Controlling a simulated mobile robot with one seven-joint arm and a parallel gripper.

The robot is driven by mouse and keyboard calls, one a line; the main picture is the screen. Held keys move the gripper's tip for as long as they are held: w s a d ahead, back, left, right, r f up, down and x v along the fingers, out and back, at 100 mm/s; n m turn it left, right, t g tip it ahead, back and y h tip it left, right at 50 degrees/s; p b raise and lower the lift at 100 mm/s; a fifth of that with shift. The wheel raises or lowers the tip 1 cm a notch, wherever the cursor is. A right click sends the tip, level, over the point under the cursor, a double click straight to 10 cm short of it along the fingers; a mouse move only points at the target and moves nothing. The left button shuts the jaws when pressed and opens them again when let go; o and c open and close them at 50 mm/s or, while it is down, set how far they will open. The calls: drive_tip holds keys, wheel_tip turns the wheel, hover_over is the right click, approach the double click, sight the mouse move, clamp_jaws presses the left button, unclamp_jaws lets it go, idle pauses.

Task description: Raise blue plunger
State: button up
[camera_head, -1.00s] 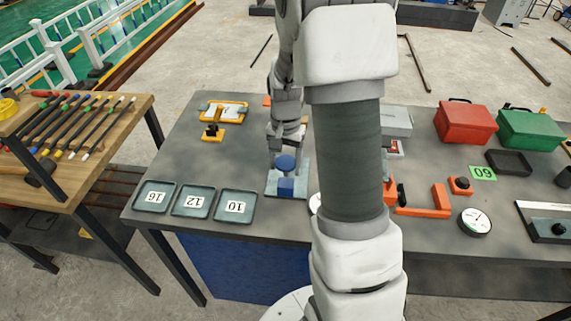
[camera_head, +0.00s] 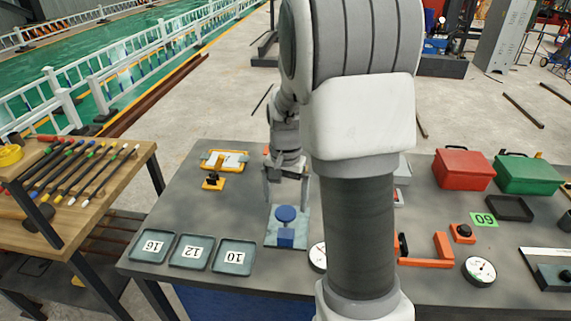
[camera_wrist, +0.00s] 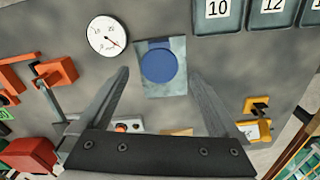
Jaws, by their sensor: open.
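The blue plunger (camera_head: 286,214) has a round blue knob on top and stands on a pale grey-blue base plate (camera_head: 272,240) near the table's front. In the wrist view the blue knob (camera_wrist: 159,65) shows from above, centred ahead of the fingers. My gripper (camera_head: 286,204) is open and empty. Its two fingers (camera_wrist: 158,72) are spread wide, one to either side of the knob in the wrist view. In the head view the gripper is just behind and above the plunger. I see no contact with it.
Trays marked 16 (camera_head: 153,245), 12 (camera_head: 190,250) and 10 (camera_head: 234,257) lie left of the plunger. A round dial gauge (camera_wrist: 107,36) lies close beside it. Orange fixtures (camera_head: 428,252), a red box (camera_head: 464,170) and a green box (camera_head: 527,174) stand to the right.

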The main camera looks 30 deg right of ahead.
wheel_tip(320, 180, up, 12)
drive_tip(key=shift+r, duration=0.15)
idle(0.5)
drive_tip(key=s+a+r+n+t, duration=0.2)
drive_tip(key=s+a+n, duration=0.2)
drive_tip(key=s, duration=0.5)
drive_tip(key=s+a+r+n+t, duration=0.2)
drive_tip(key=s+a+n+t, duration=0.1)
drive_tip(key=s+a+n, duration=0.2)
drive_tip(key=s+a, duration=0.2)
drive_tip(key=s, duration=0.2)
drive_tip(key=shift+a+t, duration=0.3)
drive_tip(key=shift+a, duration=0.05)
